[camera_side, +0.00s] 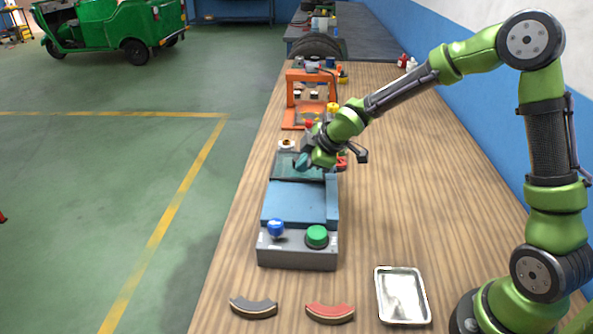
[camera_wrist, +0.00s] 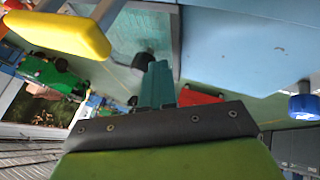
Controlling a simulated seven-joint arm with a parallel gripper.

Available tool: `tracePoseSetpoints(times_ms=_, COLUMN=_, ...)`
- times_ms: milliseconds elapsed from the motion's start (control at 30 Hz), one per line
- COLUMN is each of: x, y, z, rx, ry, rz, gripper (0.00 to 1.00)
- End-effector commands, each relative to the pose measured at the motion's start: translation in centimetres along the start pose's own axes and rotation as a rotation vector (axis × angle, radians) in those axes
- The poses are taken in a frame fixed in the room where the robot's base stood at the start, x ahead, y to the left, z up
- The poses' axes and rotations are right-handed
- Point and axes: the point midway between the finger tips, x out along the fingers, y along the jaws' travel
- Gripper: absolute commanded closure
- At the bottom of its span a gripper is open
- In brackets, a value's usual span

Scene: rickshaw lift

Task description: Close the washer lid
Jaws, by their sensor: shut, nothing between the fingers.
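The washer (camera_side: 295,249) is a grey box with a blue top (camera_side: 295,203) on the bench, with a blue knob and a green button on its front end. Its lid (camera_side: 285,172) is a dark, see-through teal panel at the far end; how far it is raised is hard to tell. In the wrist view the lid (camera_wrist: 125,32) shows beyond my fingers, with a black knob (camera_wrist: 143,60) close to them. My gripper (camera_side: 303,162) is shut and empty, over the lid area. Its teal fingertips (camera_wrist: 158,72) are together; contact with the lid is unclear.
An orange frame (camera_side: 291,92) stands behind the washer. A grey curved pad (camera_side: 253,307), a red curved pad (camera_side: 330,313) and a metal tray (camera_side: 402,296) lie in front. The bench right of the washer is clear. In the wrist view, a yellow piece (camera_wrist: 60,35) is close at left.

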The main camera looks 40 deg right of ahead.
Motion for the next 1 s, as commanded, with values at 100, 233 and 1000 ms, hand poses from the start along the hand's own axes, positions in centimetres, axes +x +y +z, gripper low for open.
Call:
tracePoseSetpoints(times_ms=100, x=0.2, y=0.5, z=0.2, rx=0.001, ry=0.001, rz=0.004, gripper=1.0)
tracePoseSetpoints(times_ms=233, x=0.3, y=0.6, z=0.2, rx=0.001, ry=0.002, rz=0.006, gripper=1.0)
tracePoseSetpoints(times_ms=1000, x=-4.0, y=-3.3, z=0.1, rx=0.004, ry=0.0, rz=0.001, gripper=1.0)
